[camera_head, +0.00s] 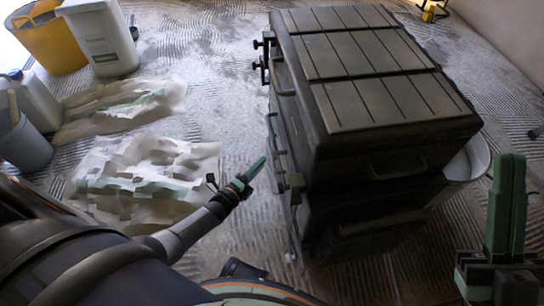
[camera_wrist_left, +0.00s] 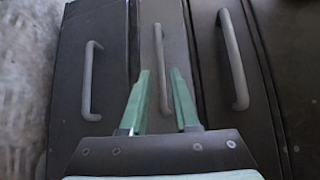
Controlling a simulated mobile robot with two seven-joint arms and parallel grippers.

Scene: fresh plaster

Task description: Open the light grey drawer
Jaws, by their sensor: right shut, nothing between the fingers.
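A dark grey cabinet (camera_head: 375,95) stands right of centre in the head view, its handled front facing left. In the left wrist view three grey panels lie side by side, each with a bar handle: the left handle (camera_wrist_left: 90,80), the middle handle (camera_wrist_left: 162,70) and the right handle (camera_wrist_left: 234,60). My left gripper (camera_head: 256,168) is close to the cabinet front. Its fingers (camera_wrist_left: 160,78) are apart, on either side of the lower part of the middle handle. My right gripper (camera_head: 507,200) is shut and empty at the right.
A white bucket (camera_head: 468,160) stands behind the cabinet's right side. Crumpled sheets (camera_head: 145,170) lie on the floor at left. A yellow tub (camera_head: 48,40), a white bucket (camera_head: 100,38) and a grey bucket (camera_head: 22,145) stand at far left. Bare floor lies between sheets and cabinet.

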